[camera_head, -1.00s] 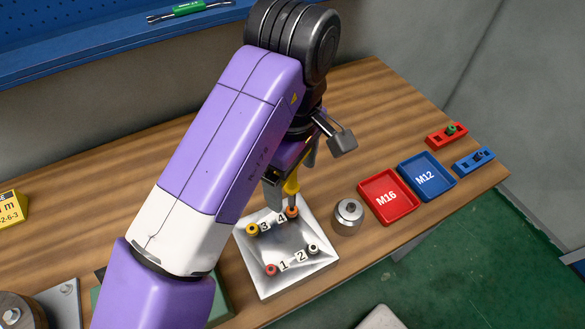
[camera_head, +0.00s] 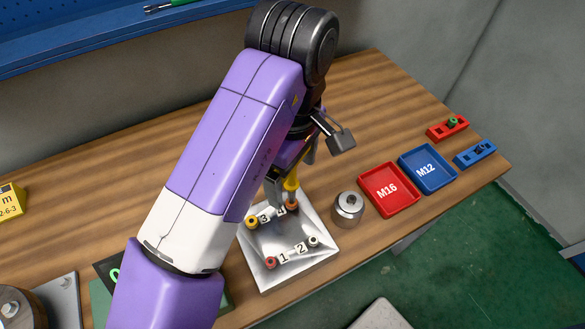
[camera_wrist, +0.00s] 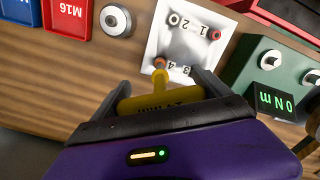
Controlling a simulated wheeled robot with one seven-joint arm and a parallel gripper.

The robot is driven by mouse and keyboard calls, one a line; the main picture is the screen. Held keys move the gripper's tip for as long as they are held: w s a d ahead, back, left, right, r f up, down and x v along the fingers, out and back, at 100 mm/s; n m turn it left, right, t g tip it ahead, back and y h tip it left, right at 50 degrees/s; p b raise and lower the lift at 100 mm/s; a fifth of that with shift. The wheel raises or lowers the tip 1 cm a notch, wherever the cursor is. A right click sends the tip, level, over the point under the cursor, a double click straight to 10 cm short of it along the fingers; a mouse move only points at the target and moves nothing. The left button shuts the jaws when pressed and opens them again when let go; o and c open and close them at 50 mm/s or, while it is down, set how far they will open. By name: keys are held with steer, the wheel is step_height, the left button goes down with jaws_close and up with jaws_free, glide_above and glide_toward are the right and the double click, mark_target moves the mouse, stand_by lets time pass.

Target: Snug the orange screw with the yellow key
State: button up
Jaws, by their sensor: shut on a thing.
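My gripper (camera_wrist: 160,95) is shut on the yellow key (camera_wrist: 162,98), whose handle lies crosswise between the fingers in the wrist view. The key's shaft points at the orange screw (camera_wrist: 159,62) near number 4 on the silver plate (camera_wrist: 155,38). In the head view the yellow key (camera_head: 291,184) stands roughly upright over the orange screw (camera_head: 292,204), and its tip appears to meet the screw head. How deep it sits cannot be told. The plate (camera_head: 318,262) also bears a yellow screw (camera_head: 252,222), a red screw (camera_head: 271,262) and a white screw (camera_head: 313,242), beside numbers 3, 1 and 2.
A round metal weight (camera_head: 348,208) stands just right of the plate. Red M16 (camera_head: 404,211) and blue M12 (camera_head: 440,188) trays lie further right. A green box with a digital Nm readout (camera_wrist: 271,89) stands on the plate's other side. Bare wood lies behind.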

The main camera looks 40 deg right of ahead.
steer(key=shift+f, duration=0.4)
stand_by(0.8)
steer(key=shift+s+f, duration=0.1)
steer(key=shift+f, duration=0.2)
stand_by(1.7)
steer(key=m, duration=0.6)
steer(key=shift+m, duration=0.5)
steer(key=m, duration=0.5)
steer(key=shift+a+b, duration=0.1)
steer(key=shift+b, duration=0.3)
